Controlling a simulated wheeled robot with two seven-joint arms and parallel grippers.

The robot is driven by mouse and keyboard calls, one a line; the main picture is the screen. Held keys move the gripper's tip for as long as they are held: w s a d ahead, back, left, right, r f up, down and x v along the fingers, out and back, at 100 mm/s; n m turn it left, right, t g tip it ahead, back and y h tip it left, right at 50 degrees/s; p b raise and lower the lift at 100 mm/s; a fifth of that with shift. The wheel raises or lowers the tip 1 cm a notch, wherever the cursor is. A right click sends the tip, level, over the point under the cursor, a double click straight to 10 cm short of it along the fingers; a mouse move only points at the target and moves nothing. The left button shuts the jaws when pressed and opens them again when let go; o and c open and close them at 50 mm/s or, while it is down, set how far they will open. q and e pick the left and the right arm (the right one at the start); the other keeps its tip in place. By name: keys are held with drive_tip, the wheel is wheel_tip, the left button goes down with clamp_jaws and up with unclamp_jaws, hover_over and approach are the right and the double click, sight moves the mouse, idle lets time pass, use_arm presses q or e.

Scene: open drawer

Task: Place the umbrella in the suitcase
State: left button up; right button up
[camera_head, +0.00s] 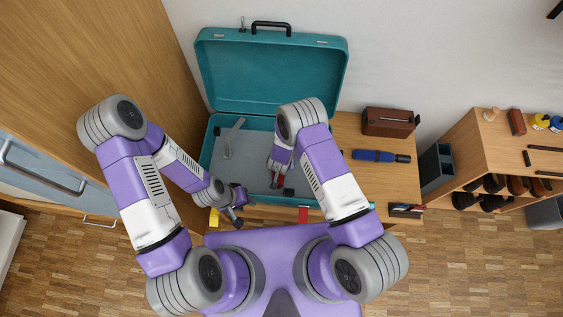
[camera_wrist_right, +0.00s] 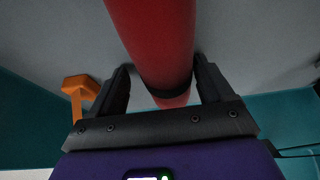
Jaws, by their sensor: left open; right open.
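The teal suitcase (camera_head: 270,75) stands open on a wooden table, its lid upright against the wall. A red cylinder with a dark band (camera_wrist_right: 155,35), perhaps the folded umbrella, lies in the suitcase's grey-lined base. My right gripper (camera_head: 275,174) is over the base, and the right wrist view shows its open fingers (camera_wrist_right: 160,78) on either side of the red cylinder. I cannot tell whether they touch it. A blue item with a black end (camera_head: 375,156), which also looks like a folded umbrella, lies on the table to the right. My left gripper (camera_head: 236,217) is open at the suitcase's front left corner.
A grey item (camera_head: 233,138) lies in the base's left part. A brown box (camera_head: 389,121) stands at the table's back right. A shelf with shoes (camera_head: 490,183) is further right; a wooden cabinet (camera_head: 95,55) closes off the left. Some table (camera_head: 390,185) right of the suitcase is clear.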

drive_tip(key=p+v, duration=0.3)
drive_tip(key=v, duration=0.8)
drive_tip(key=shift+w, duration=0.1)
drive_tip(key=shift+s+r, duration=0.35)
drive_tip(key=shift+r, duration=0.15)
drive_tip(key=s+d+r+g+y, duration=0.1)
drive_tip(key=s+d, duration=0.1)
drive_tip(key=s, duration=0.2)
drive_tip(key=s+d+r+g+y, duration=0.1)
drive_tip(key=s+d+y, duration=0.1)
drive_tip(key=s, duration=0.3)
drive_tip(key=s+d+r+g+y, duration=0.1)
drive_tip(key=s, duration=0.3)
drive_tip(key=shift+s+d+r+m+g+y, duration=0.2)
drive_tip(key=shift+d+r+m+g+y, duration=0.1)
drive_tip(key=shift+d+r+g, duration=0.1)
drive_tip(key=shift+s+r, duration=0.2)
drive_tip(key=shift+s, duration=0.2)
